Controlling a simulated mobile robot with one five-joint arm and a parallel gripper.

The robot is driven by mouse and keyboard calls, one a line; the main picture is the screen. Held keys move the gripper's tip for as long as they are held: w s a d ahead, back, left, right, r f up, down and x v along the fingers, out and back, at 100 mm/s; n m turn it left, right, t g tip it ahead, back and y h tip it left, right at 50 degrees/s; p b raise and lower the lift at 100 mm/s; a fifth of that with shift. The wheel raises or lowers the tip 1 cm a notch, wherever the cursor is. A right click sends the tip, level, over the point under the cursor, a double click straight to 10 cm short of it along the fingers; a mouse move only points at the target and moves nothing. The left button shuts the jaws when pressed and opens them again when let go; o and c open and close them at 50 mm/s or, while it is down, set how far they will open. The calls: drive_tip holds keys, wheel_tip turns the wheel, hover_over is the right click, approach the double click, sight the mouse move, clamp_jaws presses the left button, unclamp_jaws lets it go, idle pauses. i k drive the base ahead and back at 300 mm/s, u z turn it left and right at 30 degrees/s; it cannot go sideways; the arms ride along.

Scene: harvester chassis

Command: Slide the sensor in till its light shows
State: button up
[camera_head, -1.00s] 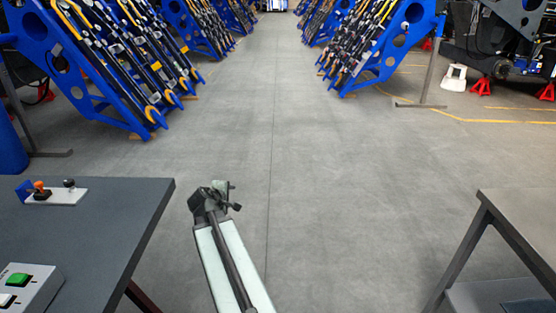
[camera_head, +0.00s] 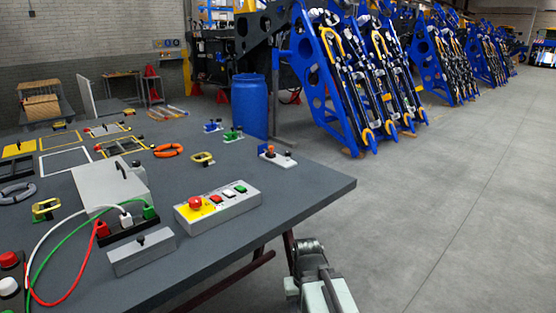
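A small white plate (camera_head: 290,160) with an orange-topped part and a dark knob stands near the table's far right edge. Small blue (camera_head: 212,126) and green (camera_head: 232,134) fittings stand on the table beyond it. I cannot tell which part is the sensor, and I see no lit sensor light. The end of my arm, with my gripper (camera_head: 310,247), is low at the bottom middle, beside the table's right edge and apart from everything on it. Its fingers cannot be made out, and I see nothing held.
The dark table (camera_head: 290,205) fills the left. A blue barrel (camera_head: 250,106) and blue racks stand behind. The floor at right is clear.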

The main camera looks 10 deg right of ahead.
sight(269, 154)
drive_tip(key=k, duration=0.55)
drive_tip(key=z, duration=1.45)
drive_tip(key=i, duration=1.65)
drive_tip(key=u, duration=3.15)
